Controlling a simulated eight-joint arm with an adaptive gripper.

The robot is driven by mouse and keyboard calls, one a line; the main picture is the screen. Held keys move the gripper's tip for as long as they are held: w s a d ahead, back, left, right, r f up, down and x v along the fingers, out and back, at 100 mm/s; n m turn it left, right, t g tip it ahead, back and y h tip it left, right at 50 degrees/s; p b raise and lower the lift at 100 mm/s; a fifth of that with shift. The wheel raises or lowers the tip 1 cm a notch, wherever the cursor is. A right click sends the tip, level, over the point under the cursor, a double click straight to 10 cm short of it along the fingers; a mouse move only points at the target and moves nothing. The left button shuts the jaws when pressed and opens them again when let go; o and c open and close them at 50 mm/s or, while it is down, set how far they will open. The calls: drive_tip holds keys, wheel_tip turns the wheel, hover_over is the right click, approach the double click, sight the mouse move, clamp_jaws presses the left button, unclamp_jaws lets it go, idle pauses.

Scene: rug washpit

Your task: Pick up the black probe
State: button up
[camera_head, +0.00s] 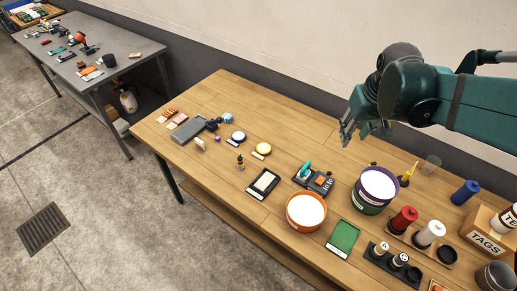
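I cannot clearly pick out a black probe. Small dark things lie on the wooden table (215,95): a black item (212,125) beside a grey slab, and a small dark upright item (240,162) near the middle. A dark tray (325,188) holds a teal-handled thing and small parts. My gripper (366,131) hangs above the back of the table, pointing down, at upper right. Its fingers look apart, with nothing seen between them. The arm comes in from the right.
A purple tub (375,190), an orange-rimmed tub (306,211), red (403,220) and white (431,234) spools and a TAGS box (489,234) crowd the right side. A black-framed pad (263,183) lies mid-table. The table's far left corner is clear. A grey bench (125,50) stands apart.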

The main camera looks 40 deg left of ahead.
drive_tip(key=a+f+n+g, duration=0.15)
drive_tip(key=a+f, duration=0.35)
drive_tip(key=a, duration=0.6)
drive_tip(key=n+g+h+b, duration=0.2)
drive_tip(key=n, duration=0.4)
hover_over(240, 157)
drive_tip(key=shift+t, duration=0.25)
drive_tip(key=f, duration=2)
drive_tip(key=shift+d+f, duration=0.25)
drive_tip(key=shift+d, duration=0.05)
drive_tip(key=shift+s+a+f, duration=0.3)
drive_tip(key=shift+f, duration=1.3)
drive_tip(key=shift+w+f+p, duration=0.2)
drive_tip(key=shift+f+p, duration=0.1)
drive_tip(key=shift+f, duration=2.3)
